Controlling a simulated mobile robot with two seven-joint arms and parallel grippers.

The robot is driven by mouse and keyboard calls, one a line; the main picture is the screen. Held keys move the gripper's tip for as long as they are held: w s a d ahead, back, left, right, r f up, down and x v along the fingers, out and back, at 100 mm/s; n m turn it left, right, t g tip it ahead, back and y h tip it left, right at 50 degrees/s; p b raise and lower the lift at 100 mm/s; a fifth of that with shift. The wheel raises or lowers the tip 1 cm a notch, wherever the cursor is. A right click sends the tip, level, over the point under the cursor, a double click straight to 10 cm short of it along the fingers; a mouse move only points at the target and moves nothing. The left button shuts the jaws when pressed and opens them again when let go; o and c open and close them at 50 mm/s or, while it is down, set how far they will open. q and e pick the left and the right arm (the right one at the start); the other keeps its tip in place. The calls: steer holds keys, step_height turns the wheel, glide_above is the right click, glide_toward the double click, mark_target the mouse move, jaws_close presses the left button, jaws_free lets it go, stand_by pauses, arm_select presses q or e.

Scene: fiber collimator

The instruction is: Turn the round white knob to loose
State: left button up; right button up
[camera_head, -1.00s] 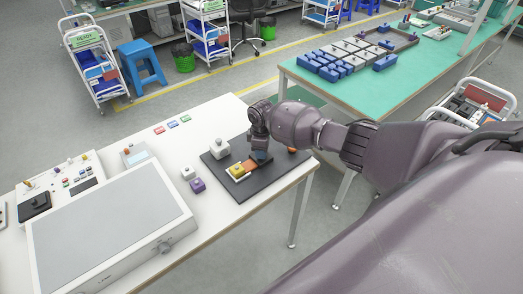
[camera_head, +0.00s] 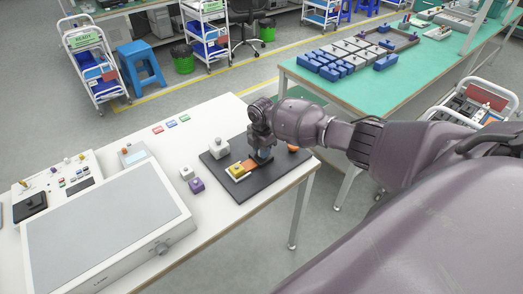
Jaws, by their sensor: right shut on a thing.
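My right gripper (camera_head: 263,155) points down at the dark board (camera_head: 236,192) on the white table, just right of an orange piece (camera_head: 244,165). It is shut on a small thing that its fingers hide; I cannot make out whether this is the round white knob. A yellow knobbed block (camera_head: 236,170) sits on a light base left of the orange piece. A white block with a rounded top (camera_head: 218,146) stands on the board's back left part, apart from the gripper. My left gripper is out of view.
A small white block (camera_head: 187,174) and a purple block (camera_head: 197,185) stand left of the board. A large grey-topped box (camera_head: 108,213) fills the table's front left. Another orange piece (camera_head: 293,149) lies at the board's right end. A green-topped table (camera_head: 355,92) stands behind.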

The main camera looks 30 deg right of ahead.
steer(key=shift+n, duration=0.6)
steer(key=o, duration=0.9)
steer(key=shift+r, duration=0.55)
step_height(320, 180, up, 10)
steer(key=shift+f+p, duration=0.15)
steer(key=shift+p, duration=0.3)
